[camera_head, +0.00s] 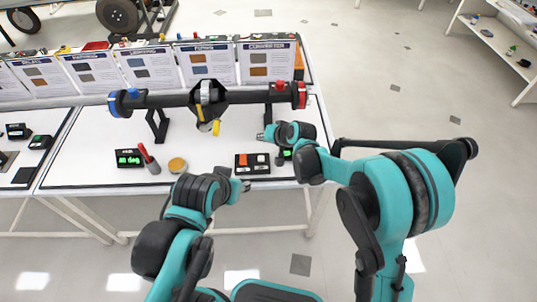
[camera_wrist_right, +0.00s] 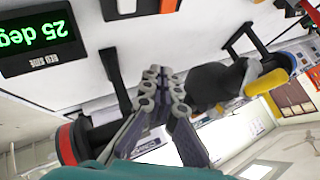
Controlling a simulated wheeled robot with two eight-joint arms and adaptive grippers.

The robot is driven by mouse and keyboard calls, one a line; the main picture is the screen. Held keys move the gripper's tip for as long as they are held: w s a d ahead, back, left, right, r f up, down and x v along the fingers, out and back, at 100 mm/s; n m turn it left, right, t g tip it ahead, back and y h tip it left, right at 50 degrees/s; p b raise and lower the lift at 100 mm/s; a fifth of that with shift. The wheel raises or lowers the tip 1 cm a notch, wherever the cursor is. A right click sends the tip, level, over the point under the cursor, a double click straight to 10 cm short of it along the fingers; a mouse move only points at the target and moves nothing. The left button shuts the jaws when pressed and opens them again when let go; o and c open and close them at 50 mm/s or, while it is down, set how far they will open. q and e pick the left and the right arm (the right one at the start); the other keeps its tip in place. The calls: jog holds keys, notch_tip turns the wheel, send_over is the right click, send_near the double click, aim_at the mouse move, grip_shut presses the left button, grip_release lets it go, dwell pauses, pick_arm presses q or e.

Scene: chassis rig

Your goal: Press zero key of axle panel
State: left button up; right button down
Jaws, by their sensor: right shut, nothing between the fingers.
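The dark axle (camera_head: 160,101) rests on two black stands, with a blue ring at its left end and a red ring (camera_head: 299,95) at its right end. My left gripper (camera_head: 244,186) is just in front of the table edge.
A display (camera_wrist_right: 38,38) reading 25 deg lies beside the panel, partly behind my right arm. Sign boards (camera_head: 268,63) line the back.

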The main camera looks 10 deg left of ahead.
aim_at(262, 159)
dwell(0.3)
notch_tip(262, 159, down, 9)
jog(key=b, duration=0.6)
jog(key=shift+r, duration=0.15)
dwell(1.1)
jog(key=shift+f+b, duration=0.45)
jog(key=shift+b, duration=0.15)
jog(key=shift+f+b, duration=0.4)
jog(key=shift+f, duration=0.05)
dwell(0.4)
jog(key=shift+r, duration=0.1)
jog(key=shift+r+p, duration=0.55)
jog(key=shift+r, duration=0.25)
